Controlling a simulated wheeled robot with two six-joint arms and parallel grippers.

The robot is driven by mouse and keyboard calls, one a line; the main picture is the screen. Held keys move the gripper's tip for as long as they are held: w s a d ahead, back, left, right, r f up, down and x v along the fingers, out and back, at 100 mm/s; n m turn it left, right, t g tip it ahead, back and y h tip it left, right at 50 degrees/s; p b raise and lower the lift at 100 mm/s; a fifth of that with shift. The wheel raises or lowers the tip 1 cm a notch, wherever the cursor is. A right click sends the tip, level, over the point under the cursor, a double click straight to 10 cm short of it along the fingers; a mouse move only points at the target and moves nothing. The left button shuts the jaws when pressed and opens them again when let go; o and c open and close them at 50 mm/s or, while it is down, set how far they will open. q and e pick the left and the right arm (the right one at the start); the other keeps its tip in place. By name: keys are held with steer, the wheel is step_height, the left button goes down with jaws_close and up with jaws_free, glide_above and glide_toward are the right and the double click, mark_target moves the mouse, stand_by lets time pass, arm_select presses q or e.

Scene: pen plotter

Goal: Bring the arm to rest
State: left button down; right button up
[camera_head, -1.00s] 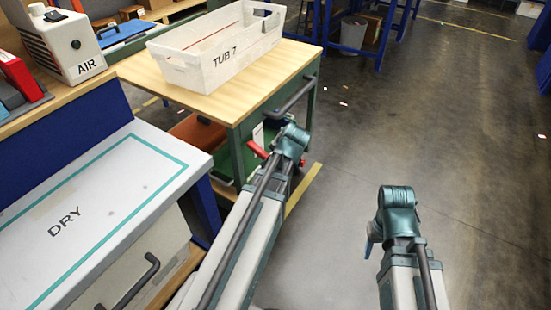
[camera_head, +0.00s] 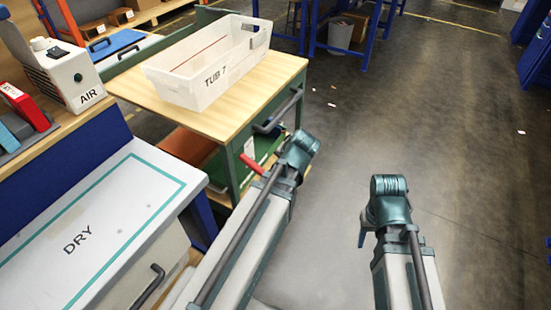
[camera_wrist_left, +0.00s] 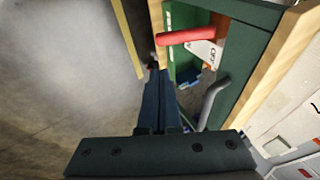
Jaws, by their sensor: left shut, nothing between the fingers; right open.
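My left arm reaches in from the lower left of the head view, its wrist in front of the green cart. Its gripper is hidden there, but in the left wrist view the dark fingers of my left gripper (camera_wrist_left: 158,78) are together and empty, pointing down past the cart's side. My right arm rises from the bottom of the head view over open floor. Only a small blue part of my right gripper (camera_head: 362,232) shows below the wrist; it is open, with the rest hidden.
The green cart (camera_head: 228,172) has a wooden top bearing a white tub (camera_head: 205,88) marked TUB 7. A red handle (camera_wrist_left: 186,36) sticks out at its side. A DRY-marked bench top (camera_head: 120,215) and an AIR box (camera_head: 72,78) stand left.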

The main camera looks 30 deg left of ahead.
arm_select(q)
steer(key=shift+s+d+r, duration=0.1)
steer(key=shift+d+r, duration=0.1)
stand_by(0.5)
steer(key=s+d+f+m+g+h, duration=0.1)
steer(key=s+d+f+g+h, duration=0.1)
steer(key=s+d, duration=0.6)
steer(key=s+d+f+m+g+h, duration=0.1)
steer(key=s+d+g+h, duration=0.15)
steer(key=d, duration=0.95)
step_height(320, 180, up, 17)
steer(key=s+p, duration=0.1)
steer(key=p, duration=1.6)
steer(key=shift+s+d+f, duration=0.2)
steer(key=shift+s, duration=0.1)
steer(key=shift+a+n+t+y, duration=0.15)
steer(key=shift+n+t+y, duration=0.1)
steer(key=shift+n, duration=0.05)
